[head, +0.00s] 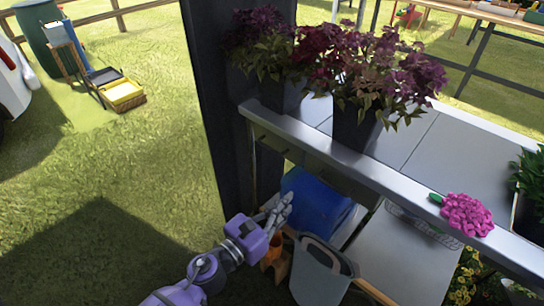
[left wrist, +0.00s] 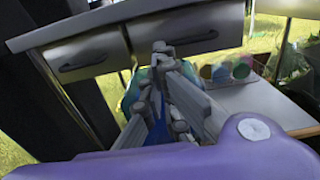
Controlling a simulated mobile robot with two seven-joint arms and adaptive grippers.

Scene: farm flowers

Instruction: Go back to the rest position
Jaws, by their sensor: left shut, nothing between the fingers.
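My left gripper (head: 279,213) is at the lower middle of the head view, on a purple arm that comes in from the bottom left. Its grey fingers are shut and empty, in front of a blue container (head: 312,203) below the table. The fingers (left wrist: 160,85) also show in the left wrist view, near the drawer fronts (left wrist: 135,45) under the table top. Below and right of the gripper in the head view is a grey bucket (head: 322,275). My right gripper is not in view.
The metal table (head: 440,150) carries dark potted flowers (head: 365,80) and a pink flower (head: 467,214) near its front edge. A dark post (head: 222,100) stands at the table's left end. Open grass (head: 110,165) lies to the left. A lower shelf (head: 405,255) is under the table.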

